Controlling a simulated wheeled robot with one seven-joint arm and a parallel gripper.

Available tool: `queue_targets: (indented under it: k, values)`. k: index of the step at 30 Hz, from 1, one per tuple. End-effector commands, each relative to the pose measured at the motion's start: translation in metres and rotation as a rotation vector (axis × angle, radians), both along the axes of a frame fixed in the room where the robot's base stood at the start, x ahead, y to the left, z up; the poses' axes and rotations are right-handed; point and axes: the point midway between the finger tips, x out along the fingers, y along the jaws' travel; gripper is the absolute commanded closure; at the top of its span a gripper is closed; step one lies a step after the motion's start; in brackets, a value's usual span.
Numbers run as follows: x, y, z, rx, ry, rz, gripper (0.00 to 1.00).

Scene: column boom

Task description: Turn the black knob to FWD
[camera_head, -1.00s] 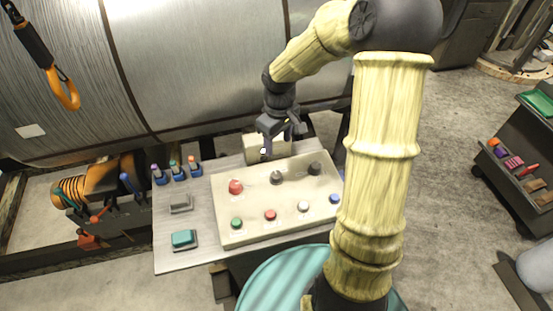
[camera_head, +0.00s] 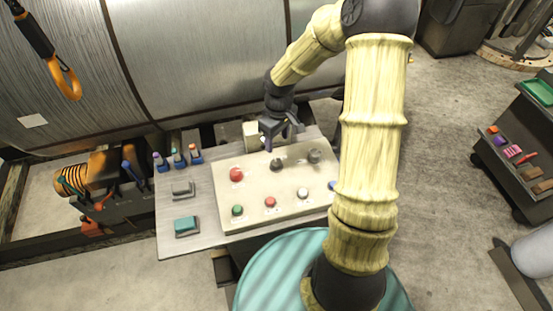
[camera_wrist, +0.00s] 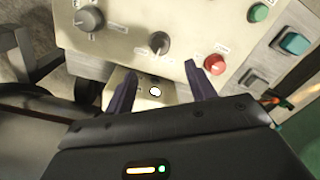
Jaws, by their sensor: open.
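The black knob (camera_head: 276,165) sits in the middle of the upper row on the cream control panel (camera_head: 252,205). In the wrist view the knob (camera_wrist: 159,43) is dark grey with a raised grip bar. Its label marks are too small to read. A lighter grey knob (camera_head: 314,156) is right of it in the head view and at the upper left in the wrist view (camera_wrist: 89,19). My gripper (camera_head: 268,142) is above the panel's far edge, beside the black knob. In the wrist view its purple fingers (camera_wrist: 160,76) are apart and empty, with the knob just beyond their tips.
A red button (camera_head: 236,174) is left of the black knob. Green (camera_head: 237,210), red (camera_head: 270,202) and white (camera_head: 303,193) buttons line the front row. A cream box (camera_head: 251,134) stands behind the panel. A large metal drum (camera_head: 200,60) fills the back.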

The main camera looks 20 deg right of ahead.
Motion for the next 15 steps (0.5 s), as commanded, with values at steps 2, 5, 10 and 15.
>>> queue_targets:
  k: [2,5,10,15]
  values:
    - [-0.001,0.001,-0.015,0.000,0.005,0.000,0.45]
    - [-0.001,0.001,-0.032,0.000,0.005,0.001,0.45]
    - [-0.002,0.002,-0.062,0.001,0.004,0.000,0.45]
    - [-0.003,0.003,-0.091,0.000,0.004,0.000,0.45]
